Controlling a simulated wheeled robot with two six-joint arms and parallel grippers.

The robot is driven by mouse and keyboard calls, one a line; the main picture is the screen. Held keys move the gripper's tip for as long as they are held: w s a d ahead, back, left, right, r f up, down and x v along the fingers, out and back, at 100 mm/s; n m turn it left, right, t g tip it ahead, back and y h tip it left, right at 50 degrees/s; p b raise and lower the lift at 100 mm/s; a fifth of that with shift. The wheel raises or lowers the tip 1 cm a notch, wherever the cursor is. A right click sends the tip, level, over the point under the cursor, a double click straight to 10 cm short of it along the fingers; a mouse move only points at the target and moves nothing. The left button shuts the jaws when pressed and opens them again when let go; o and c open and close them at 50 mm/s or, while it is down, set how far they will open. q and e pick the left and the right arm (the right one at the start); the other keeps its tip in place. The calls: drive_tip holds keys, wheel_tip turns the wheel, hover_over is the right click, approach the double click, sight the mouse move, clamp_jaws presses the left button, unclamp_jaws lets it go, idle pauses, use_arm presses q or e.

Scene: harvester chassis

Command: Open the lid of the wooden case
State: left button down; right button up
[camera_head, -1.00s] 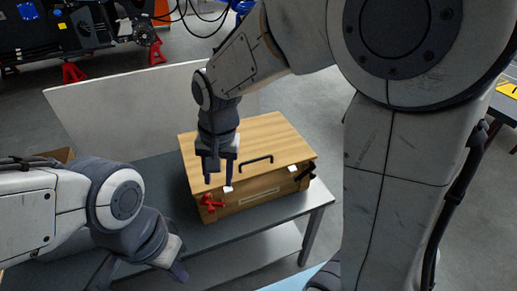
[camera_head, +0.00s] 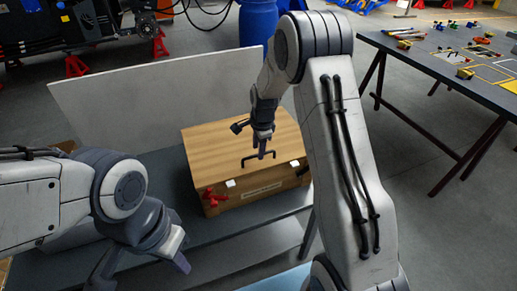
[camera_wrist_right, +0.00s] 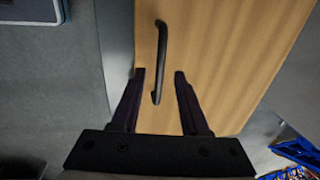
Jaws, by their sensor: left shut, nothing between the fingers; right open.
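The wooden case (camera_head: 216,150) stands on the grey table with its lid shut. A black handle (camera_head: 259,157) is on the lid near the front edge; it also shows in the right wrist view (camera_wrist_right: 161,50). A red latch (camera_head: 213,197) and white tabs are on the front. My right gripper (camera_head: 262,147) is above the lid at the handle. In the right wrist view its open fingers (camera_wrist_right: 160,75) stand on either side of the handle's near end, with no visible grip. My left gripper (camera_head: 184,262) is shut and empty, left of and in front of the case.
A white panel (camera_head: 150,97) stands behind the case. The grey table (camera_head: 260,212) has bare room in front of the case. A second table with tools (camera_head: 470,85) is at the right. A blue barrel (camera_head: 258,24) stands behind.

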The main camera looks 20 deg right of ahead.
drive_tip(key=shift+w+f, duration=0.15)
drive_tip(key=shift+f, duration=0.6)
clamp_jaws()
idle(0.9)
